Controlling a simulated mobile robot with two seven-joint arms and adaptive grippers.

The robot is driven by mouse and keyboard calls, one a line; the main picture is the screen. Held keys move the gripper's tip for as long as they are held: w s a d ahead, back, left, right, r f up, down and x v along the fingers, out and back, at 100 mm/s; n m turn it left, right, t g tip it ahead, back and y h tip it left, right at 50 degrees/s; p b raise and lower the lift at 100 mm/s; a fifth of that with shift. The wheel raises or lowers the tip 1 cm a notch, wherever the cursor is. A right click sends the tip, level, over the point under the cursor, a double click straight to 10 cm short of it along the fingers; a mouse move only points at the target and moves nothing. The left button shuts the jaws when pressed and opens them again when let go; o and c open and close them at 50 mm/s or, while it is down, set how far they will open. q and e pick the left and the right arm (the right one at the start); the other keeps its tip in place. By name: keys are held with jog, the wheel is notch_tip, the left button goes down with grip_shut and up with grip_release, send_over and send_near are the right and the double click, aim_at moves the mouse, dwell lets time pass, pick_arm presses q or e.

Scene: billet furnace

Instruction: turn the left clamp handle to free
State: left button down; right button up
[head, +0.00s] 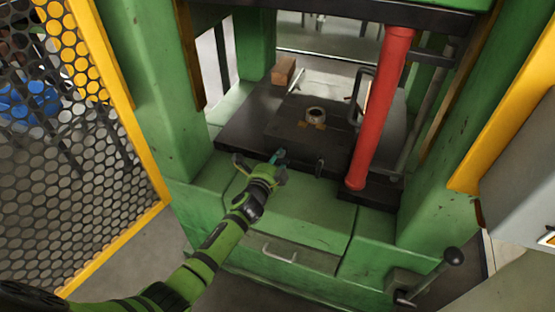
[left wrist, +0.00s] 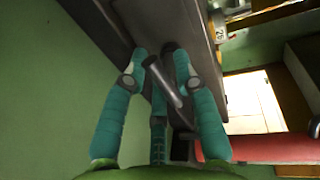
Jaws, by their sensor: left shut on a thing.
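The left clamp handle is a short grey metal bar at the front edge of the dark plate. In the left wrist view the handle (left wrist: 165,82) lies between the teal fingers of my left gripper (left wrist: 160,60), which is shut on it. In the head view my left gripper (head: 268,165) is at the front edge of the dark plate (head: 235,135) and hides most of that handle. A second clamp handle (head: 319,167) hangs at the same edge, to the right. My right gripper is not in view.
A red cylinder (head: 380,108) stands right of the plate, between green press columns (head: 160,85). A yellow mesh guard (head: 80,130) is at left. A black-knobbed lever (head: 453,256) is at lower right.

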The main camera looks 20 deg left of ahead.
pick_arm(q)
jog(key=shift+r, duration=0.1)
jog(key=c, duration=0.9)
grip_release()
jog(key=shift+c, duration=0.2)
jog(key=s, duration=0.4)
jog(key=s+r, duration=0.1)
jog(key=s, duration=0.3)
jog(key=s+r, duration=0.1)
jog(key=s, duration=0.2)
jog(key=shift+s+a+r, duration=0.15)
jog(key=shift+s+a, duration=0.05)
jog(key=shift+s, duration=0.2)
